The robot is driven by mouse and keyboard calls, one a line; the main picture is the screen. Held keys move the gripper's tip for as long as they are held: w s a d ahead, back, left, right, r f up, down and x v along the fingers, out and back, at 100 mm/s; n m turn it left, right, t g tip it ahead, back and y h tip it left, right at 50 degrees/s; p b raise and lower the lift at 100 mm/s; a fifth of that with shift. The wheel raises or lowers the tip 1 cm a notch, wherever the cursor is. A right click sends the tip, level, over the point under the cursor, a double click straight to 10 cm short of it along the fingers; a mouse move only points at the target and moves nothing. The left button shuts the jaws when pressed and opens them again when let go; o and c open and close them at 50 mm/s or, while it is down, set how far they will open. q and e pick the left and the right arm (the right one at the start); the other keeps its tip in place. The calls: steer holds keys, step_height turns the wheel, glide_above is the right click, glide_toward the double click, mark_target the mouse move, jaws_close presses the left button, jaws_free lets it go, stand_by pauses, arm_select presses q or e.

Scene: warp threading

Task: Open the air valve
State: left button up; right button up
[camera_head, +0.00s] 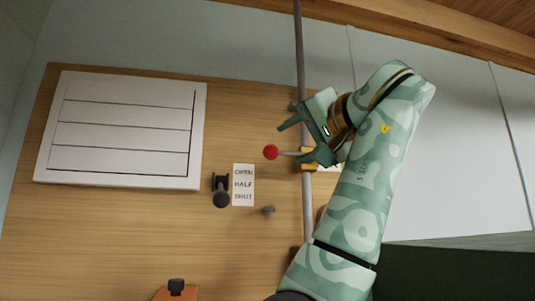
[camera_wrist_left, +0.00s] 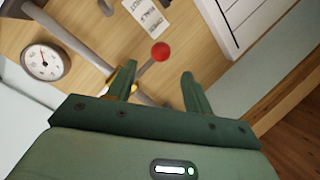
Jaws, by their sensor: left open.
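The air valve has a brass-yellow body (camera_head: 308,158) on a grey pipe (camera_head: 301,60) along the board. Its thin lever lies across the pipe and ends in a red ball knob (camera_head: 271,152). A white label (camera_head: 243,185) reads OPEN, HALF, SHUT. My left gripper (camera_head: 299,142) is open, near the lever. In the left wrist view the red knob (camera_wrist_left: 160,51) shows just beyond and between the spread fingertips (camera_wrist_left: 158,68), with the lever running down between the fingers. I cannot tell whether a finger touches the lever. My right gripper is not in view.
A white slatted panel (camera_head: 125,130) is on the wooden board (camera_head: 110,235) at left. A black fitting (camera_head: 221,198) and a grey peg (camera_head: 267,210) stick out near the label. An orange object (camera_head: 176,293) is at the bottom. A round gauge (camera_wrist_left: 45,61) sits beside the pipe.

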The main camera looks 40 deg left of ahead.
mark_target(267, 154)
arm_select(q)
steer(key=p+x, duration=0.2)
steer(key=x, duration=0.7)
steer(key=shift+a+r, duration=0.1)
steer(key=shift+a, duration=0.05)
steer(key=shift+w+a, duration=0.3)
steer(key=shift+a, duration=0.25)
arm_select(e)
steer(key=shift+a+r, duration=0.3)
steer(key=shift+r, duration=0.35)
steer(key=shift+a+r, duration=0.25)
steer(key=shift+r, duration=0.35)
